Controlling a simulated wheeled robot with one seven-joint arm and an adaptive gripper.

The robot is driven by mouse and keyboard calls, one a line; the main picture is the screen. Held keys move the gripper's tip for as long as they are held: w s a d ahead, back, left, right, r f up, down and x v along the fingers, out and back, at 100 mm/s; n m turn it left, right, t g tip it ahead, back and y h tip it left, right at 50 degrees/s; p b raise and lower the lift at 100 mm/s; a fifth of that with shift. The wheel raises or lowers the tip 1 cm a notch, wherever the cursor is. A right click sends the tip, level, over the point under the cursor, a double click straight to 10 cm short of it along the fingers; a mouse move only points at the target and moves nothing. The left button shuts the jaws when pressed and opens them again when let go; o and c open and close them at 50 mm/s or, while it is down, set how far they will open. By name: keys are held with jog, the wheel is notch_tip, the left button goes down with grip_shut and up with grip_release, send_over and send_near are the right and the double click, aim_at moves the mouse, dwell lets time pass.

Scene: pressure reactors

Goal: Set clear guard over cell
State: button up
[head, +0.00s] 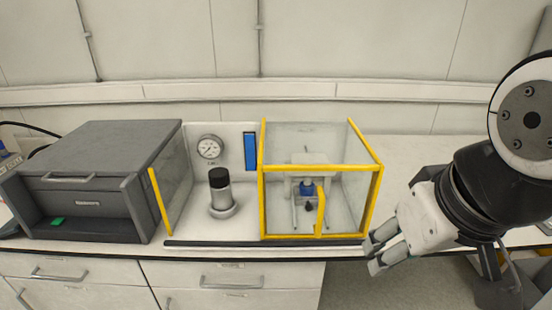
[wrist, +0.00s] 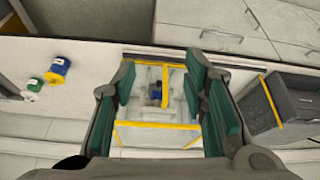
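The clear guard (head: 320,167) is a see-through box with yellow edges and an upright yellow handle (head: 321,210) on its front. It stands on the right part of the bench station, around a small stand with a blue-collared part (head: 307,188). A metal cylinder with a black cap (head: 220,192) stands upright to its left, outside it. Which of these is the cell, I cannot tell. My gripper (head: 372,256) is at the bench's front edge, right of the guard. In the wrist view my gripper (wrist: 160,70) is open and empty, with the guard (wrist: 158,125) seen between its fingers.
A dark rail (head: 265,244) runs along the front. A grey box unit (head: 90,180) and a yellow-edged clear panel (head: 160,205) are at left. A gauge (head: 209,148) is on the back plate. Blue (wrist: 59,67) and green-topped (wrist: 35,85) containers show in the wrist view.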

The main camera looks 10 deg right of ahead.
jog(key=shift+c, duration=0.8)
jog(key=p, duration=0.6)
send_over(322, 216)
jog(key=s, duration=0.5)
notch_tip(322, 216, down, 6)
jog(key=r, duration=0.1)
jog(key=shift+n, duration=0.4)
jog(key=x, duration=1.4)
jog(key=shift+a+f+p, duration=0.1)
jog(key=shift+f+p, duration=0.2)
jog(key=shift+f, duration=0.1)
grip_shut()
